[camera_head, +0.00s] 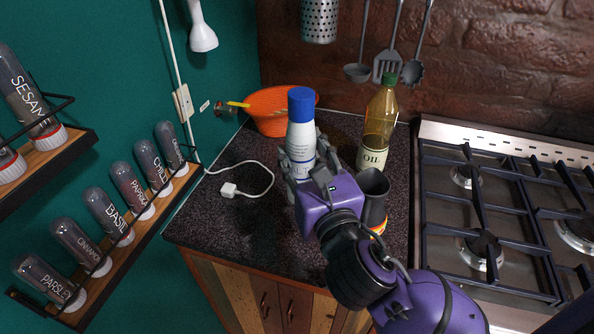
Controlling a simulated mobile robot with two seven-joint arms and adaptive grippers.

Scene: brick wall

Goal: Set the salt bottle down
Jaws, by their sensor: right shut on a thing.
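The salt bottle (301,134) is white with a blue cap and stands upright in the camera_head view, near the middle of the dark countertop (230,231). My right gripper (306,158) is shut on its body, with fingers on both sides. The bottle's lower part is hidden behind my gripper, so I cannot tell whether its base touches the counter. My left gripper is out of view.
An oil bottle (377,125) and a dark cup (374,196) stand close on the right. An orange bowl (268,122) is behind. A white cable with plug (229,190) lies on the left. The stove (490,215) is at right, spice racks (118,262) at left.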

